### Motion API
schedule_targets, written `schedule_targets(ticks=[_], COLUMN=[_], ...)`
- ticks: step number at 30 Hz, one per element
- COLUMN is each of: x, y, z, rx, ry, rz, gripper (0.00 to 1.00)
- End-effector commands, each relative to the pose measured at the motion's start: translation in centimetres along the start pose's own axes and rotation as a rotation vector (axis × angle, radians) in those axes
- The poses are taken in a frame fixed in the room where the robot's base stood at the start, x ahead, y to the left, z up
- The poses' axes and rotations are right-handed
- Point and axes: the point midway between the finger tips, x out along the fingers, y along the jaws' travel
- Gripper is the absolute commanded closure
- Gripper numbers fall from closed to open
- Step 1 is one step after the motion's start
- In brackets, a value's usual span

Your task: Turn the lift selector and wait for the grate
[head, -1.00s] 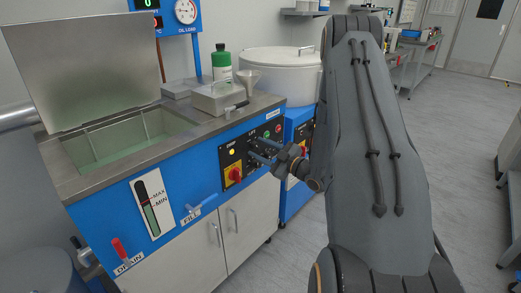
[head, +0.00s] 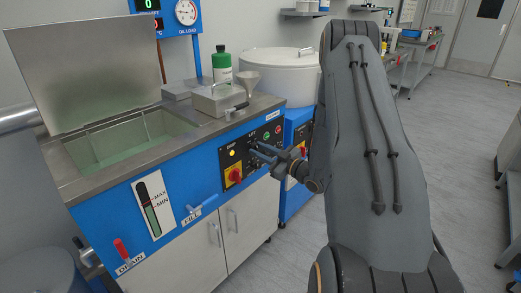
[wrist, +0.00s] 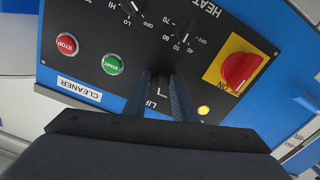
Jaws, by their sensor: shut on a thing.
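The lift selector (wrist: 160,83) is a small dark knob on the black control panel (wrist: 215,35), above a partly covered label. In the wrist view my gripper (wrist: 162,78) is shut on it, one finger on each side. In the head view my gripper (head: 253,149) reaches the panel on the blue washer front, and the fingers hide the knob. The washer tank (head: 120,148) has its lid (head: 85,70) raised, with greenish liquid inside. I cannot clearly make out a grate in it.
Near the fingers are a red main switch (wrist: 240,70), a lit yellow lamp (wrist: 203,110), a green start button (wrist: 113,64) and a red stop button (wrist: 66,43). A green bottle (head: 221,67) and a metal box (head: 219,99) stand on the worktop.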

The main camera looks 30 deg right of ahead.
Motion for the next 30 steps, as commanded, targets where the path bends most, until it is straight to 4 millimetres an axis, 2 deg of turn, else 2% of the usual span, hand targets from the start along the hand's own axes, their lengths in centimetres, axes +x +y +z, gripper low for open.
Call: schedule_targets(ticks=[18, 30], x=[-0.02, 0.01], y=[-0.18, -0.19], z=[-0.16, -0.22], rx=[0.580, 0.846], ry=[0.000, 0.001], rz=[0.000, 0.001], gripper=[0.98, 0.98])
